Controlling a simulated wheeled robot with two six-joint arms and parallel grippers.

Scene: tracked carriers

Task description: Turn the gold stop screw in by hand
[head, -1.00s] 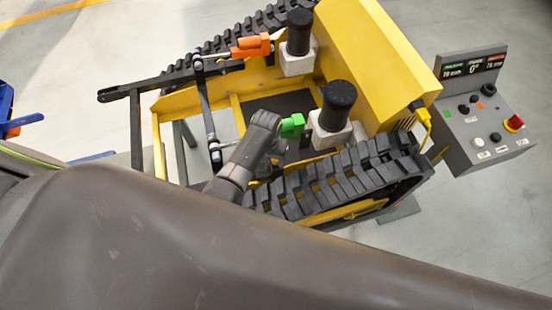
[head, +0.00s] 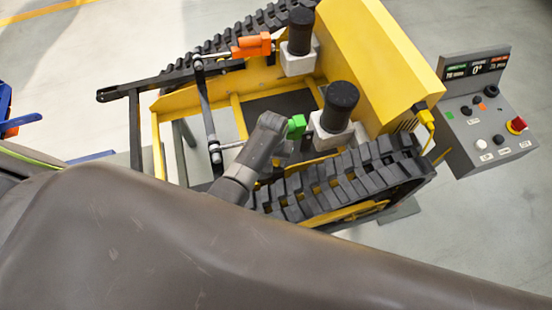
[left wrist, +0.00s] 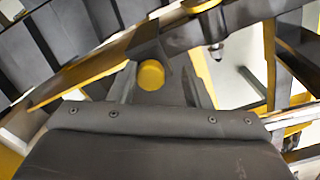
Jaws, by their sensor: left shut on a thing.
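The gold stop screw (left wrist: 151,75) shows in the left wrist view as a round gold head between the dark fingers of my left gripper (left wrist: 160,84). My left gripper is shut on it. In the head view my left gripper (head: 281,152) reaches down into the yellow tracked carrier (head: 386,62), beside the green block (head: 297,127). The wrist and fingers hide the screw there. The screw's shank and how deep it sits cannot be seen. My right gripper is in neither view.
A black track (head: 340,180) runs close in front of my left gripper. A black-capped cylinder (head: 339,104) stands just right of the green block. An orange block (head: 251,46) sits farther back. A grey control panel (head: 486,125) stands at the right. Open floor lies around the carrier.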

